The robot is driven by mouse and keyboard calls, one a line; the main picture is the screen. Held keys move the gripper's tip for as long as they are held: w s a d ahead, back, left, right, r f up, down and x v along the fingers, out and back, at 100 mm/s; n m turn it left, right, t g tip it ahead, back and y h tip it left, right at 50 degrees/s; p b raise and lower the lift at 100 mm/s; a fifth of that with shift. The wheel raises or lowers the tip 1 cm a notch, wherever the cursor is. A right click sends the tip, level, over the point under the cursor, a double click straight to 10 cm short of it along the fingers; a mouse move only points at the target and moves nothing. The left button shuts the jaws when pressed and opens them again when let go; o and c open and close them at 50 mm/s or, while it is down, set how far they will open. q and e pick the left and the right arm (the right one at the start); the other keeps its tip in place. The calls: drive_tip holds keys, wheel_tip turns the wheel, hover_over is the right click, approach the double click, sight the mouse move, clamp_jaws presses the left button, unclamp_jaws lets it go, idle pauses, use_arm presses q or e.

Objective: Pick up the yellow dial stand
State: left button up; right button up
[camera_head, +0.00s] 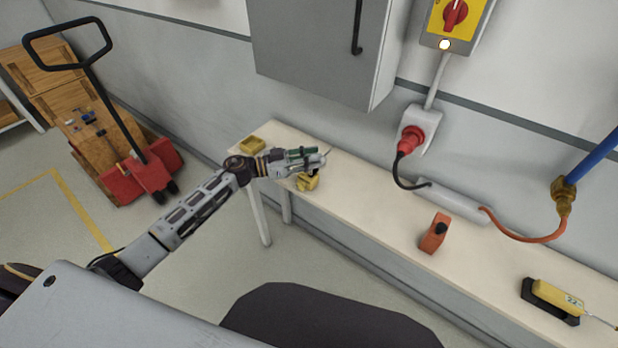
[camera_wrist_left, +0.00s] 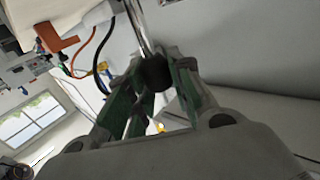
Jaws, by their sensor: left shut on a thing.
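My left gripper (camera_head: 318,162) is over the far-left part of the bench, and its green-padded fingers also show in the wrist view (camera_wrist_left: 152,80). They are shut on a dark round knob (camera_wrist_left: 154,72) with a thin metal rod (camera_wrist_left: 140,28) running from it. A yellow block-like piece (camera_head: 308,183), which looks like the yellow dial stand's base, shows just under the gripper in the head view. The gripper partly hides it, and I cannot tell whether it touches the bench. My right gripper is not in view.
Another yellow block (camera_head: 252,145) lies at the bench's far-left end. Along the bench (camera_head: 375,192) are a grey power strip (camera_head: 452,200), an orange block with a black knob (camera_head: 435,233) and a yellow device on a black base (camera_head: 556,297). A grey cabinet (camera_head: 315,50) hangs above.

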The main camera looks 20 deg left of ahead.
use_arm(q)
clamp_jaws()
drive_tip(key=shift+w+r, duration=0.1)
drive_tip(key=shift+r, duration=0.05)
drive_tip(key=shift+r, duration=0.2)
drive_tip(key=shift+r, duration=0.85)
wheel_tip(320, 180, up, 16)
drive_tip(key=p, duration=0.2)
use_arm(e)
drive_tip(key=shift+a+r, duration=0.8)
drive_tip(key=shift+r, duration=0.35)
